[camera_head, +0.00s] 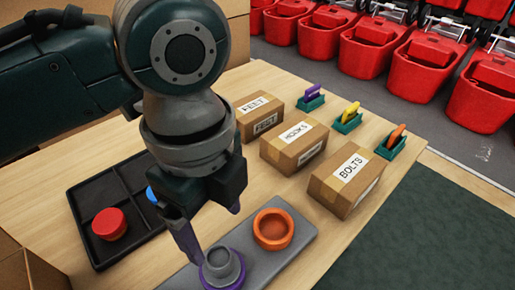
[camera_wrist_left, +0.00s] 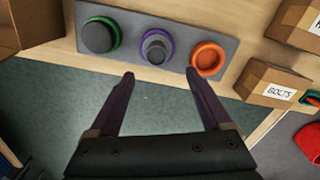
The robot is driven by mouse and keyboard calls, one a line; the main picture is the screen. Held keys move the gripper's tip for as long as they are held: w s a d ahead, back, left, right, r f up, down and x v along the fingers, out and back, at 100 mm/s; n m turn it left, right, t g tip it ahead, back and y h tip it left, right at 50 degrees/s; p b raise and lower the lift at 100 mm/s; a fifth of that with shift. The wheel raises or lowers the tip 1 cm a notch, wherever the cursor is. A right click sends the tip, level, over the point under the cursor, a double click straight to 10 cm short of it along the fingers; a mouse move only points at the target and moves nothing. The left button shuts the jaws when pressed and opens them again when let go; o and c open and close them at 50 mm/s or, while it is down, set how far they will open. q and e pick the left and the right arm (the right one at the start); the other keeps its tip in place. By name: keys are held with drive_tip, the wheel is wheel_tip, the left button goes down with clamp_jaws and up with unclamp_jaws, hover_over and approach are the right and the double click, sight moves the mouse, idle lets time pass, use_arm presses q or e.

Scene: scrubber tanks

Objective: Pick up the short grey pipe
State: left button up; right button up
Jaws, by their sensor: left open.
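The short grey pipe (camera_head: 222,264) stands upright inside a purple ring (camera_head: 236,282) on a grey board (camera_head: 262,262). In the left wrist view the pipe (camera_wrist_left: 155,47) shows at the middle of the board (camera_wrist_left: 178,24), just beyond the fingertips. My left gripper (camera_head: 214,226) is open and empty, its fingers pointing down close to the pipe. In the left wrist view the open fingers (camera_wrist_left: 159,75) line up with the pipe on either side, and no contact shows. My right gripper is not in view.
An orange ring (camera_head: 273,229) sits beside the purple one. A green ring (camera_wrist_left: 114,32) with a dark piece is at the other end. A black tray (camera_head: 84,211) holds a red piece (camera_head: 109,224) and a blue one. Labelled boxes (camera_head: 295,144) stand behind.

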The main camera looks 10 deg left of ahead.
use_arm(q)
drive_tip(key=b, duration=0.1)
hover_over(220, 257)
wheel_tip(220, 257, down, 4)
drive_tip(key=shift+w+a+f, duration=0.1)
drive_tip(key=shift+a, duration=0.05)
wheel_tip(220, 257, down, 5)
drive_tip(key=shift+f+b, duration=0.2)
drive_tip(key=shift+b, duration=0.65)
clamp_jaws()
